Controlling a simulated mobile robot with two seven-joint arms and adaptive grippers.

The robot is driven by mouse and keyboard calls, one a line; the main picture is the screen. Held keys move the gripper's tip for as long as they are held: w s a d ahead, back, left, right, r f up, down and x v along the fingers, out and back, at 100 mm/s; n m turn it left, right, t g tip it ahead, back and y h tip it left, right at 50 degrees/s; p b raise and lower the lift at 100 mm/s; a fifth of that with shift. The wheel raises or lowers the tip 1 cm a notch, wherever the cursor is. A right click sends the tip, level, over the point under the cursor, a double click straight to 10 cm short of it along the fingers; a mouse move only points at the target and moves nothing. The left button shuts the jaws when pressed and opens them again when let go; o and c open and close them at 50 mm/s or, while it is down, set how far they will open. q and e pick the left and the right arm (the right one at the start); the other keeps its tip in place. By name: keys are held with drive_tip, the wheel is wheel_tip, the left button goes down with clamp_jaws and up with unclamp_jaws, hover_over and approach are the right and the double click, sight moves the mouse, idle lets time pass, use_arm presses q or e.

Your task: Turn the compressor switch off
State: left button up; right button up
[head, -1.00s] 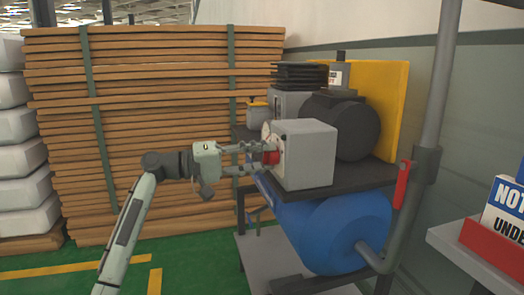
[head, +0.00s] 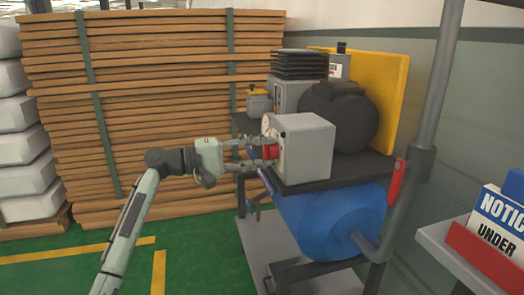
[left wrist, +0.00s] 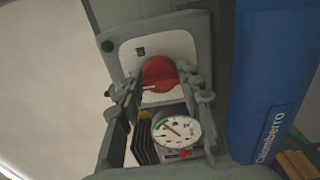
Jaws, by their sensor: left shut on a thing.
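The compressor switch is a red rotary knob (left wrist: 159,74) on the pale front plate (left wrist: 190,47) of a grey box. In the head view the grey box (head: 308,155) stands on the compressor's dark top plate, with the red knob (head: 271,152) facing left. My left gripper (head: 262,153) is at the knob, its fingers on either side. In the left wrist view the left gripper (left wrist: 163,84) is shut on the red knob. A white line on the knob lies roughly level, pointing left. My right gripper is not in view.
The blue compressor tank (head: 335,218) sits below the box. A round pressure gauge (left wrist: 178,132) is close to the fingers. A stack of wooden boards (head: 160,110) stands behind my arm. A grey post (head: 440,90) with a red lever (head: 396,182) is at right.

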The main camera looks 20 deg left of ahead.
use_arm(q)
drive_tip(key=o, duration=1.2)
drive_tip(key=shift+c, duration=0.2)
drive_tip(key=v, duration=1.2)
